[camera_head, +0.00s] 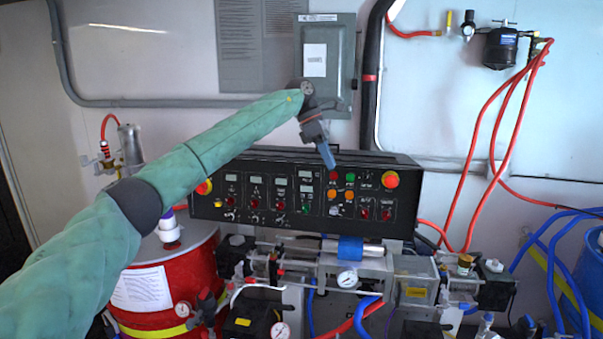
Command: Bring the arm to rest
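My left arm, in a green sleeve, reaches in from the lower left of the head view. My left gripper (327,155) points down in front of the top edge of the black control panel (255,226). Its fingers look close together, but they are too small to tell whether they are open or shut. I see nothing clearly held in it. The panel has rows of gauges, coloured buttons and a red knob at each end. My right arm and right gripper are not in view.
A grey electrical box (341,95) hangs on the wall behind the gripper. A red drum (165,290) stands at the lower left, partly behind my arm. Pump machinery (375,285) with hoses sits below the panel. Red hoses (497,150) and a blue drum (592,270) are at the right.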

